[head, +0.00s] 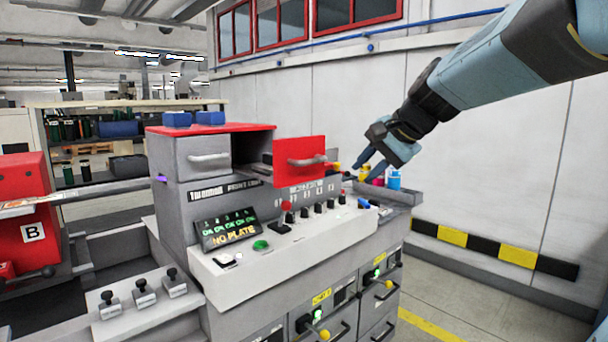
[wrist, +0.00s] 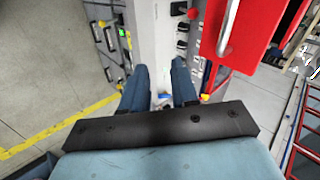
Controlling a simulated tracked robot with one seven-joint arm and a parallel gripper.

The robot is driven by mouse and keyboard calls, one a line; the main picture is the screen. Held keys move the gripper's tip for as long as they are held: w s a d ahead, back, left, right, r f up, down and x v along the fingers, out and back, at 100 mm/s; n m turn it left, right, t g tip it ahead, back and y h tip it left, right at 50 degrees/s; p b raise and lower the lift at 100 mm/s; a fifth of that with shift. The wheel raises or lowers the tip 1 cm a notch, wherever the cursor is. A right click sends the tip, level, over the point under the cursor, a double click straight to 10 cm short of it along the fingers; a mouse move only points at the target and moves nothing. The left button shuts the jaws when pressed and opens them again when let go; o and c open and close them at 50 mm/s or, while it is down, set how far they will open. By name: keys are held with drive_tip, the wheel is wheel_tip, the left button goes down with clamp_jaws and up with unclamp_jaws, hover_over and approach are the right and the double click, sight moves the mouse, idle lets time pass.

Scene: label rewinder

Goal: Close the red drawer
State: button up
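The red drawer (head: 300,171) stands pulled out from the top of the grey machine, with a silver bar handle (head: 306,160) on its front. Beside it to the left is a closed grey drawer (head: 203,157). My gripper (head: 366,174) is to the right of the red drawer, apart from it. Its two blue fingers are spread and nothing shows between them in the grip. In the wrist view the fingers of my gripper (wrist: 160,82) are apart, and the red drawer (wrist: 236,40) with its handle (wrist: 228,27) is at upper right.
A sloped control panel (head: 270,250) with buttons, knobs and a display (head: 228,228) lies below the drawers. A grey tray (head: 402,194) with small coloured bottles is at the machine's right end. Floor at right is clear.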

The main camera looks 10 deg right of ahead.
drive_tip(key=shift+m+t+y, duration=0.3)
drive_tip(key=shift+m, duration=0.5)
drive_tip(key=w, duration=0.1)
drive_tip(key=w+r, duration=0.1)
drive_tip(key=w+d+r, duration=0.1)
drive_tip(key=shift+w, duration=0.2)
drive_tip(key=shift+c, duration=1.4)
drive_tip(key=shift+w+d+r, duration=0.1)
drive_tip(key=shift+w+d, duration=0.05)
drive_tip(key=shift+w, duration=0.15)
drive_tip(key=shift+c, duration=0.8)
drive_tip(key=shift+w, duration=0.2)
clamp_jaws()
drive_tip(key=w+a+r+x, duration=0.1)
drive_tip(key=r+x, duration=0.1)
drive_tip(key=x, duration=1)
drive_tip(key=shift+w+a+f, duration=0.2)
drive_tip(key=shift+w, duration=0.25)
drive_tip(key=shift+w, duration=0.15)
